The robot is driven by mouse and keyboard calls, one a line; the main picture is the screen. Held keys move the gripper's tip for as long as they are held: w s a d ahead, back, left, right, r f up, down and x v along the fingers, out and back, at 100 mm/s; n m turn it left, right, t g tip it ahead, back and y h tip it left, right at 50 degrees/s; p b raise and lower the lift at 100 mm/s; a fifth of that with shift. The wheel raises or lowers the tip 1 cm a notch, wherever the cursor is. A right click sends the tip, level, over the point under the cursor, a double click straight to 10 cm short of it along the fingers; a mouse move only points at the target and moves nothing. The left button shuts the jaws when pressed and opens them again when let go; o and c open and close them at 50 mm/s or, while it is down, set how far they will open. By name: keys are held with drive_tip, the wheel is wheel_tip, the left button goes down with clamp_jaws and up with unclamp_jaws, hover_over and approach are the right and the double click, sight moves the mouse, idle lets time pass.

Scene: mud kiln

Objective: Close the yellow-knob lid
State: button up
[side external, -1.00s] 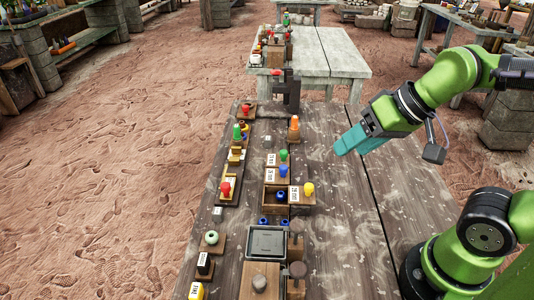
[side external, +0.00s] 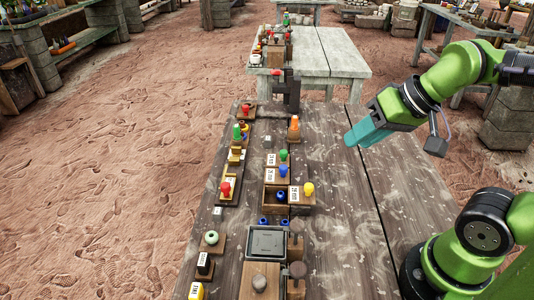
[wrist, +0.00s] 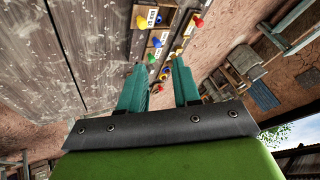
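The yellow knob (side external: 308,188) stands on a small wooden lid with a white label (side external: 294,194), in the middle of the long wooden table. The lid sits at the right of a wooden box (side external: 270,209), whose left part is uncovered and shows a dark inside. The yellow knob also shows small in the wrist view (wrist: 157,42), beyond the fingers. My gripper (side external: 349,140) is in the air up and right of the lid, apart from it. In the wrist view its two teal fingers (wrist: 158,66) stand apart with nothing held between them.
Green (side external: 283,155) and blue (side external: 283,170) knobs stand on labelled pieces just behind the lid. An orange cone (side external: 294,128) stands farther back. A grey square tray (side external: 267,241) is in front.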

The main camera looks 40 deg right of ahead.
drive_tip(key=w+g, duration=0.1)
drive_tip(key=w+d+f+m+g, duration=0.1)
drive_tip(key=w+d+f+g, duration=0.1)
drive_tip(key=g, duration=0.1)
drive_tip(key=shift+w+f+m, duration=0.1)
drive_tip(key=shift+w+m, duration=0.1)
drive_tip(key=shift+m, duration=0.1)
clamp_jaws()
drive_tip(key=w+d+f+m+g+y, duration=0.7)
drive_tip(key=w+d+f+y, duration=0.25)
drive_tip(key=f, duration=0.35)
drive_tip(key=m+t+y, duration=0.2)
drive_tip(key=m+y, duration=0.2)
drive_tip(key=y, duration=0.2)
approach(312, 185)
drive_tip(key=shift+y, duration=0.25)
drive_tip(key=a, duration=0.4)
drive_tip(key=a+f, duration=0.1)
drive_tip(key=a, duration=0.1)
drive_tip(key=shift+s+a, duration=0.15)
drive_tip(key=shift+s, duration=0.05)
